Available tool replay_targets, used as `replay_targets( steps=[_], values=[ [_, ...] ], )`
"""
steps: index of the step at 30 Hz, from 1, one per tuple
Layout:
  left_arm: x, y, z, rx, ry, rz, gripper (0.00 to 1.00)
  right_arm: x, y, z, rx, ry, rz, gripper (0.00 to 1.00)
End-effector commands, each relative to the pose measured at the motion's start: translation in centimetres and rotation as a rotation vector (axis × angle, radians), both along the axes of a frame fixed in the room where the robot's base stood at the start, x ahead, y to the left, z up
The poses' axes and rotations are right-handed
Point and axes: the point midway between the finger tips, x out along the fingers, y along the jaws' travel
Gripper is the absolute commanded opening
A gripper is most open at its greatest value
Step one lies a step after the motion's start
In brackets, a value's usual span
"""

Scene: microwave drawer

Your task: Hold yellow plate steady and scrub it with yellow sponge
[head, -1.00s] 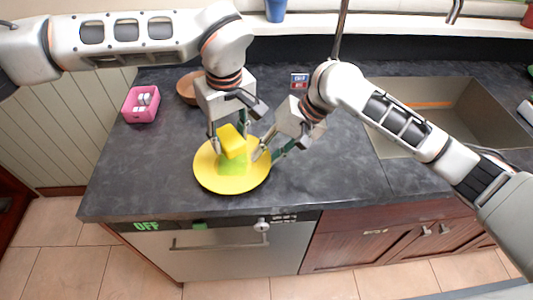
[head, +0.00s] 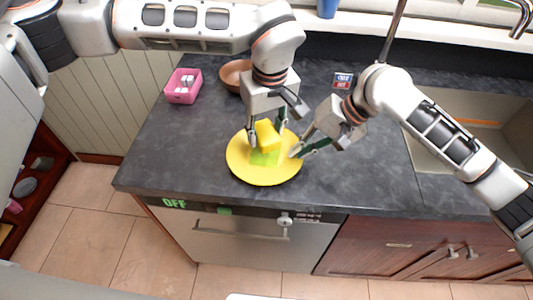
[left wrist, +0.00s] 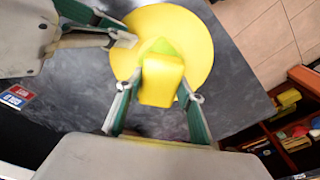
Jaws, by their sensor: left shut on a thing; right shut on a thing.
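The yellow plate (head: 258,174) lies on the dark countertop near its front edge, with a green patch in its middle. It also shows in the left wrist view (left wrist: 190,30). My left gripper (head: 267,140) is above the plate, shut on the yellow sponge (head: 266,133). In the left wrist view the sponge (left wrist: 162,82) sits between both fingers over the green patch; whether it touches the plate is hard to tell. My right gripper (head: 297,153) is at the plate's right rim, shut on it. In the left wrist view the right gripper (left wrist: 125,40) reaches over the rim.
A pink container (head: 183,87) with white items and a brown bowl (head: 236,76) stand at the back left. A small blue and red box (head: 343,80) lies behind my right arm. A sink (head: 462,125) is at the right. The counter left of the plate is clear.

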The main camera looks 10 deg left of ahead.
Motion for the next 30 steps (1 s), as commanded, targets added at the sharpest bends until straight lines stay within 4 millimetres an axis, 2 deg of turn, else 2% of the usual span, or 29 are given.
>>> replay_targets(
  steps=[21, 30],
  values=[
    [0.0, 0.0, -3.9, 0.0, 0.0, -0.001, 0.2, -0.1, -0.1, -0.2, -0.004, 0.001, 0.002, 0.0],
    [0.0, 0.0, -4.6, 0.0, 0.0, 0.0, 0.2, -0.1, -0.1, -0.2, -0.004, 0.001, 0.002, 0.0]
  ],
)
